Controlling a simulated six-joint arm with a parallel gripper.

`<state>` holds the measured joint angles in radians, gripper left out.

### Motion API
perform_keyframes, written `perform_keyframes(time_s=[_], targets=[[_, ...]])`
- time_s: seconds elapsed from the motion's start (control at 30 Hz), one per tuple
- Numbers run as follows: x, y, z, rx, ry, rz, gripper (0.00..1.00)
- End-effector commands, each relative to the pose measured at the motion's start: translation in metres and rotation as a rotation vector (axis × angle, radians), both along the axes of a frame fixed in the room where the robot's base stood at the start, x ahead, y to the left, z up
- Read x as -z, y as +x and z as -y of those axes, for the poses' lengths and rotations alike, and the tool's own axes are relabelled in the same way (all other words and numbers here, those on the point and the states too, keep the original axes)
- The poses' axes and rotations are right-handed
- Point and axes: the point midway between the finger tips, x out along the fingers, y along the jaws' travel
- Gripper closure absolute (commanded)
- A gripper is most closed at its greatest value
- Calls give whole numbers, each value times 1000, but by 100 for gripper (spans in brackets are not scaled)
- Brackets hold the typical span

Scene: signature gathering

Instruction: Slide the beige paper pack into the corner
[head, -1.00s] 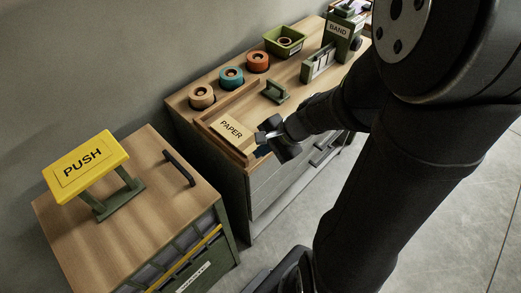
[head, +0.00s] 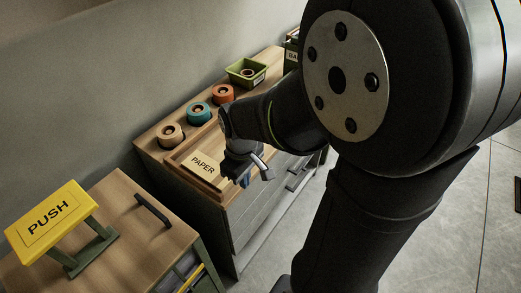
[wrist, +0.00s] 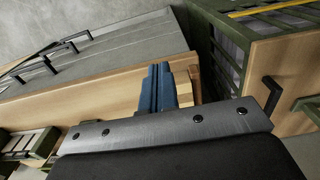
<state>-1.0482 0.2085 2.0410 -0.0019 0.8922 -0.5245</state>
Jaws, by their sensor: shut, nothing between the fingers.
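The beige paper pack (head: 205,167), labelled PAPER, lies flat on the wooden cabinet top in the head view, inside a raised wooden corner frame (head: 178,160). My gripper (head: 246,180) is just right of the pack, by the cabinet's front edge; I cannot tell if it touches the pack. Its blue fingers (wrist: 160,88) are shut and empty in the wrist view, beside a short wooden rim (wrist: 195,82). The pack cannot be made out in the wrist view. My arm hides part of the surface right of the pack.
Beige (head: 171,135), teal (head: 199,114) and orange (head: 223,95) rolls stand behind the frame. A green bin (head: 246,71) is farther back. A lower cabinet with a yellow PUSH plate (head: 50,216) and dark handle (head: 153,210) stands at left. Drawer handles (wrist: 68,48) line the front.

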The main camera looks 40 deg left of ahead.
Motion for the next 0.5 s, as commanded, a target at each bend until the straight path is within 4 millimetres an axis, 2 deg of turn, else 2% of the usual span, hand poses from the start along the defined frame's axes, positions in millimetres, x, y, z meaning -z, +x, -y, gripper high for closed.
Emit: perform_keyframes(time_s=[0.1,0.33,0.5], targets=[[25,-1,1,1,-6,-4,100],[62,-1,1,3,-3,-3,100],[61,0,-27,1,1,-1,100]])
